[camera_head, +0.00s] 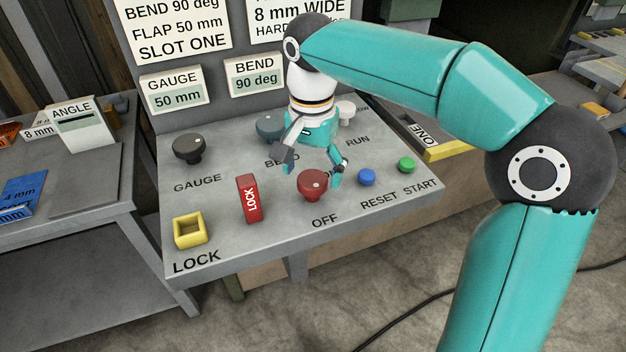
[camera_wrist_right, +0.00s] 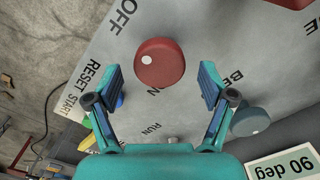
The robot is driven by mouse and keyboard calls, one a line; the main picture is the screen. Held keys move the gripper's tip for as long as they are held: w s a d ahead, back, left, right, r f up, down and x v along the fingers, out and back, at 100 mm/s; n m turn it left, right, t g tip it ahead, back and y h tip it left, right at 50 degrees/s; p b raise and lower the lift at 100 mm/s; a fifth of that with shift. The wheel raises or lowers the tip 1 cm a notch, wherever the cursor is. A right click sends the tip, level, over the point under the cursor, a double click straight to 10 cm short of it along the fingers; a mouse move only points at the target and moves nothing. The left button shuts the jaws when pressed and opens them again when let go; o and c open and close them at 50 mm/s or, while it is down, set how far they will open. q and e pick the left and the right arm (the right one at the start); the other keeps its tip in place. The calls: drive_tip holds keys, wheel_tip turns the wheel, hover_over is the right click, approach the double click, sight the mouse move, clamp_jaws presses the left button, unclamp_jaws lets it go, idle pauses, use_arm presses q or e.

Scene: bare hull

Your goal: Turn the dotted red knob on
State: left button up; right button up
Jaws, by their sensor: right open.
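The red knob (camera_head: 312,186) with a small white dot stands on the grey sloping panel, with the OFF label in front of it. In the right wrist view the red knob (camera_wrist_right: 160,64) lies ahead, roughly centred between the fingers, its dot on the left side towards OFF. The ON label is partly hidden by my gripper in the head view. My right gripper (camera_head: 311,168) is open and empty, pointing down just behind the knob. In the wrist view its two fingers (camera_wrist_right: 160,82) are apart, clear of the knob. My left gripper is not in view.
Nearby are the red LOCK tag (camera_head: 249,198), yellow square socket (camera_head: 189,230), dark GAUGE knob (camera_head: 188,149), grey BEND knob (camera_head: 269,127), white RUN knob (camera_head: 345,108), blue RESET button (camera_head: 367,177) and green START button (camera_head: 407,165).

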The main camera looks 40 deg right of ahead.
drive_tip(key=shift+f, duration=1.1)
drive_tip(key=c, duration=1)
drive_tip(key=shift+d, duration=0.15)
drive_tip(key=shift+c, duration=0.8)
